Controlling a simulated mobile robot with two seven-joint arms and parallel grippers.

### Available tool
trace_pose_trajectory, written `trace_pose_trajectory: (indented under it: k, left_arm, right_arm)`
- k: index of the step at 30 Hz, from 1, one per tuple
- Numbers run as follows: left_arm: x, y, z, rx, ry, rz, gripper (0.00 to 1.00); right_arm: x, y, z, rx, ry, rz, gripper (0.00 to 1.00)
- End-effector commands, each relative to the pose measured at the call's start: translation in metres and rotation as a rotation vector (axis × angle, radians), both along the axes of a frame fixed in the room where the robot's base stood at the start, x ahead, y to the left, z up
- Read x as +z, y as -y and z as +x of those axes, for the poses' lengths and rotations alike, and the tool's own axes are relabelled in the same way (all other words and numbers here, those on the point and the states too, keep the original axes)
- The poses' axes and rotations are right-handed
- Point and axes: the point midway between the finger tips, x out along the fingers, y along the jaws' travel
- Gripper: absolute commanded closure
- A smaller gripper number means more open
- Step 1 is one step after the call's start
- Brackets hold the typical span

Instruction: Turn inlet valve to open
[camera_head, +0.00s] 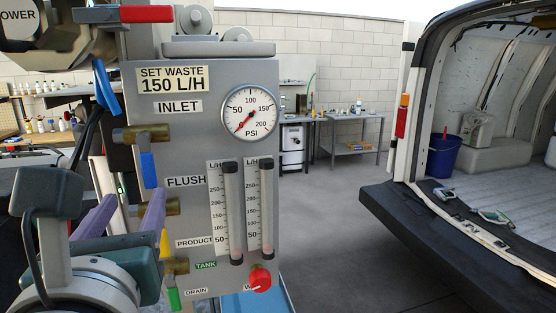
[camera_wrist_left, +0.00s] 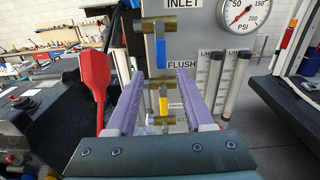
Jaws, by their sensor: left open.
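The grey panel (camera_head: 190,140) carries an INLET label (camera_head: 178,107) above a brass inlet valve (camera_head: 140,134). Its blue handle (camera_head: 148,169) hangs straight down; in the left wrist view the blue handle (camera_wrist_left: 160,52) also points down. My left gripper (camera_head: 131,200) is open, with two purple fingers. It is below and in front of the blue handle in the head view. In the left wrist view the gripper (camera_wrist_left: 162,75) has its fingers either side of the space below the handle, apparently apart from it. My right gripper is not in view.
A yellow handle (camera_head: 164,243) and a green handle (camera_head: 174,298) hang lower on the panel. Flow tubes (camera_head: 232,210), a pressure gauge (camera_head: 250,110) and a red knob (camera_head: 260,278) are to the right. A red paddle-like part (camera_wrist_left: 95,80) stands left of my gripper.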

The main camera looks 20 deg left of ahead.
Motion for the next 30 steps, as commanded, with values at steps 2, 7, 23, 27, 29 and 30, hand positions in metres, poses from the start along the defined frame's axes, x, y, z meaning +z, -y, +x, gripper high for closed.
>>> trace_pose_trajectory:
  k: [2, 7, 23, 27, 29, 30]
  left_arm:
    - [0.002, 0.000, 0.004, -0.006, -0.006, 0.036, 0.47]
    - [0.007, -0.012, 0.024, -0.005, -0.006, 0.041, 0.47]
    - [0.003, -0.050, 0.084, -0.004, -0.006, 0.034, 0.47]
    - [0.002, -0.051, 0.086, -0.004, -0.005, 0.032, 0.47]
    - [0.002, -0.051, 0.085, -0.004, -0.005, 0.032, 0.47]
    - [0.002, -0.051, 0.085, -0.004, -0.005, 0.032, 0.47]
  right_arm:
    - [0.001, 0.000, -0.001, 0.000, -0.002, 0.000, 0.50]
    - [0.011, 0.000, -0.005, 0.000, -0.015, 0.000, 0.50]
    - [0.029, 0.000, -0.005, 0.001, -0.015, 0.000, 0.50]
    - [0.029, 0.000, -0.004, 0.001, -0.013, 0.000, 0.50]
    - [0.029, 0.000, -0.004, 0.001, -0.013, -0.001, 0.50]
    - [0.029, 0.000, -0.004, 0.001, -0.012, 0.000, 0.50]
